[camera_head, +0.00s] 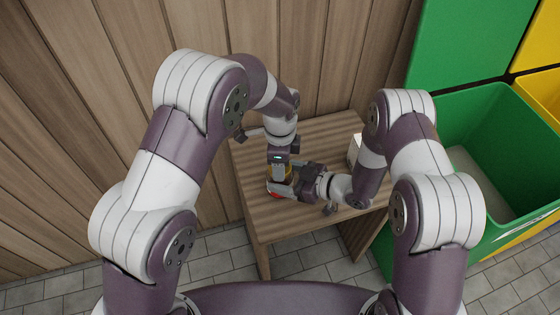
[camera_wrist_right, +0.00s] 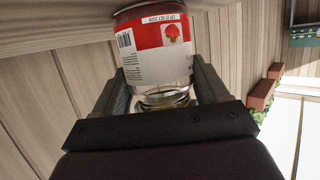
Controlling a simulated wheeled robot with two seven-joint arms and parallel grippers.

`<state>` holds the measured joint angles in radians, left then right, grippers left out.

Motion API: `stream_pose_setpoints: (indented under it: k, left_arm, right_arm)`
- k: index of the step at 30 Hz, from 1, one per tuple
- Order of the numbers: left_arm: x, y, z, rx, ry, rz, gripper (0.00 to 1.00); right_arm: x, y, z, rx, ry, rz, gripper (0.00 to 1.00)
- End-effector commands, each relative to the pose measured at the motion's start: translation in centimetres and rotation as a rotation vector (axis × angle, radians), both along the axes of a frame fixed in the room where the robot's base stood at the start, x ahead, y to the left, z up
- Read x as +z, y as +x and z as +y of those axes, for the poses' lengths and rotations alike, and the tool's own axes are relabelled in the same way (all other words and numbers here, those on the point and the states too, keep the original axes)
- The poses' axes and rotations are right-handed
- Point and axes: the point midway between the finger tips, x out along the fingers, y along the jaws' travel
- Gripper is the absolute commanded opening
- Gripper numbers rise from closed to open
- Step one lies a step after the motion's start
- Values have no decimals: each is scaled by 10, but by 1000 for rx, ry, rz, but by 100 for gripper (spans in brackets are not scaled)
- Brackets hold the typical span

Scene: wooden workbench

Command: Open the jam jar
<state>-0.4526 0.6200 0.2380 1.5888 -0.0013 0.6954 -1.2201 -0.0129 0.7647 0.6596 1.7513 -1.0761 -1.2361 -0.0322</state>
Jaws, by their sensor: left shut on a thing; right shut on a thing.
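The jam jar (camera_head: 275,190) stands on the small wooden table, largely covered by my grippers; a bit of red label and a yellowish top part show. In the right wrist view the jar (camera_wrist_right: 158,55) is clear glass with a red and white label, and it sits between the two fingers. My left gripper (camera_head: 281,168) comes down from above and is shut at the jar's top, where the lid is mostly hidden. My right gripper (camera_head: 296,190) reaches in from the right and is shut on the jar's body, as the right wrist view (camera_wrist_right: 160,92) also shows.
The wooden table (camera_head: 262,222) has bare room in front of the jar. A white object (camera_head: 354,150) stands at its right side, partly behind my right arm. A green bin (camera_head: 490,125) is at the right. A plank wall (camera_head: 325,50) closes the back.

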Motion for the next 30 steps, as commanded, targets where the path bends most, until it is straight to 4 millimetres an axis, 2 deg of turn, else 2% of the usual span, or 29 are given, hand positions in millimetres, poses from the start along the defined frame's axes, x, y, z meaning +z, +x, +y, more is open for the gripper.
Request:
stream_pose_setpoints:
  k: [3,21,22,24,27,30]
  left_arm:
    - [0,0,0,483,0,0,18]
    - [2,1,0,3032,-3,-4,17]
    - [2,1,0,-3128,2,4,17]
    - [2,1,0,-2865,1,4,17]
    - [3,1,0,-2567,1,3,17]
    - [3,1,0,-2384,1,3,17]
  right_arm:
    - [0,0,0,-1,0,0,0]
    - [0,0,0,0,0,0,0]
    - [0,0,0,0,0,0,0]
    - [0,0,0,0,0,0,0]
    - [0,0,0,0,0,0,0]
    - [0,0,0,0,0,0,0]
